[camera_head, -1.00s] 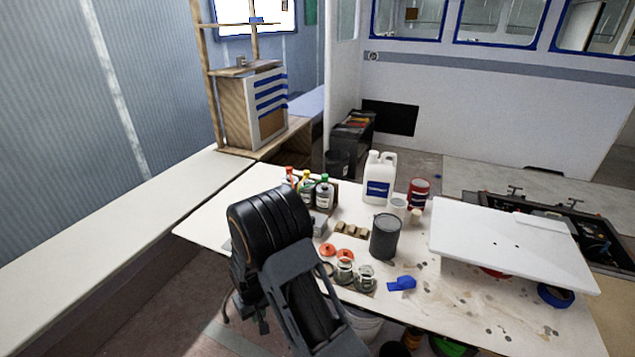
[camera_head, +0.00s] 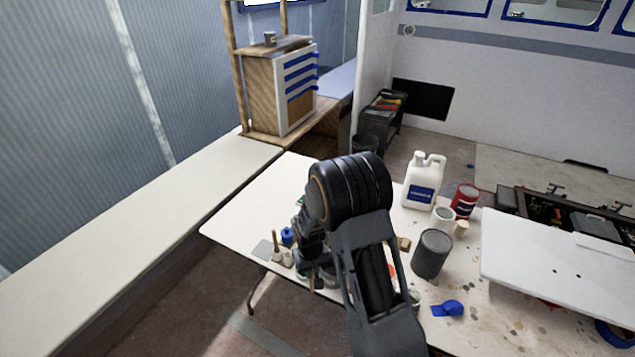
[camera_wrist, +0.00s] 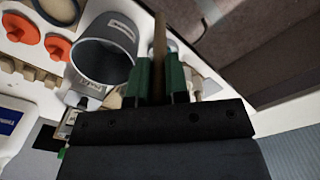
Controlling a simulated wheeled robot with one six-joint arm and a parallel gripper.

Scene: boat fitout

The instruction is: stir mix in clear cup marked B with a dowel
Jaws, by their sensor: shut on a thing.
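My gripper (camera_wrist: 158,80) is shut on a wooden dowel (camera_wrist: 158,42), which stands out between the green fingers in the wrist view. In the head view, my gripper (camera_head: 311,268) is low over the table's front edge, partly behind my arm. A cup rim (camera_head: 415,298) shows right of my arm; other cups are largely hidden.
Orange lids (camera_wrist: 56,46) and a notched wooden block (camera_wrist: 32,72) lie near the cup. A white board (camera_head: 540,262) covers the table's right side.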

